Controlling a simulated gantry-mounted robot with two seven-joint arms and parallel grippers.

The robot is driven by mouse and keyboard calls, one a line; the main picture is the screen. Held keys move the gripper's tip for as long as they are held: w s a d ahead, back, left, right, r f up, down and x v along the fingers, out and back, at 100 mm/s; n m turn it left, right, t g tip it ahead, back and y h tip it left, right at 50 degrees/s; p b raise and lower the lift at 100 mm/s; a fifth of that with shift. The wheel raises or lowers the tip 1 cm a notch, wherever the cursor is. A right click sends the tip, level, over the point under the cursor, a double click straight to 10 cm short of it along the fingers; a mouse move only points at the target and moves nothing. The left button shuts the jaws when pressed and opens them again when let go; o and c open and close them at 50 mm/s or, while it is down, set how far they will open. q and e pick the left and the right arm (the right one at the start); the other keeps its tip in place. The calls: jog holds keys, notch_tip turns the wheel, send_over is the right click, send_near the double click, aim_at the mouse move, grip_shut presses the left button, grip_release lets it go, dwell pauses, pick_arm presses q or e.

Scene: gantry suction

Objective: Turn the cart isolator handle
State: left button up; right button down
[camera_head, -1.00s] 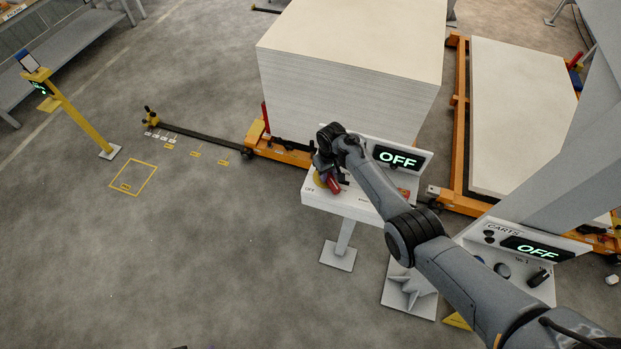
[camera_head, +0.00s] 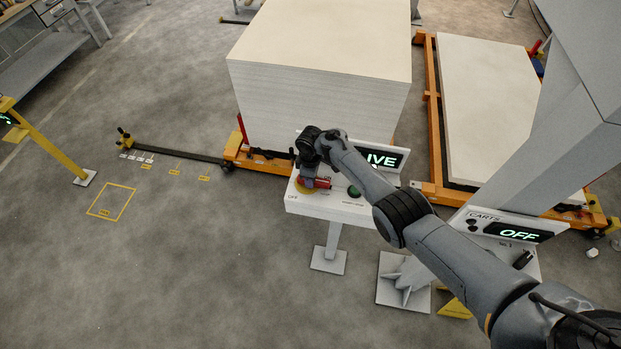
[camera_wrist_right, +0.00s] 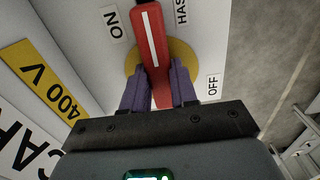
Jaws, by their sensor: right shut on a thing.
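The red isolator handle (camera_head: 318,183) sits on a yellow round plate on a white pedestal panel (camera_head: 345,208). Its display (camera_head: 382,159) shows "IVE" in green, with the left end hidden by my arm. In the right wrist view the handle (camera_wrist_right: 150,40), with a white line along it, points up between the "ON" and "HAS..." labels; the "OFF" label is at right. My right gripper (camera_wrist_right: 160,75) is shut on the handle, one purple finger on each side. In the head view the right gripper (camera_head: 308,176) is partly hidden by its wrist. My left gripper is not in view.
A second panel marked "CARTS" (camera_head: 490,217) at right has a display reading "OFF". A tall board stack (camera_head: 320,100) stands behind the first panel. Orange carts (camera_head: 433,110) are at right. The floor at left is open, with a yellow marked square (camera_head: 111,202).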

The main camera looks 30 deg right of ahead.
jog(key=shift+s+f, duration=0.1)
jog(key=shift+f, duration=0.1)
dwell(0.3)
jog(key=c, duration=0.9)
grip_release()
jog(key=shift+r, duration=0.1)
jog(key=shift+r, duration=0.5)
notch_tip(320, 180, up, 9)
jog(key=p, duration=0.3)
jog(key=shift+f, duration=0.2)
jog(key=shift+r, duration=0.6)
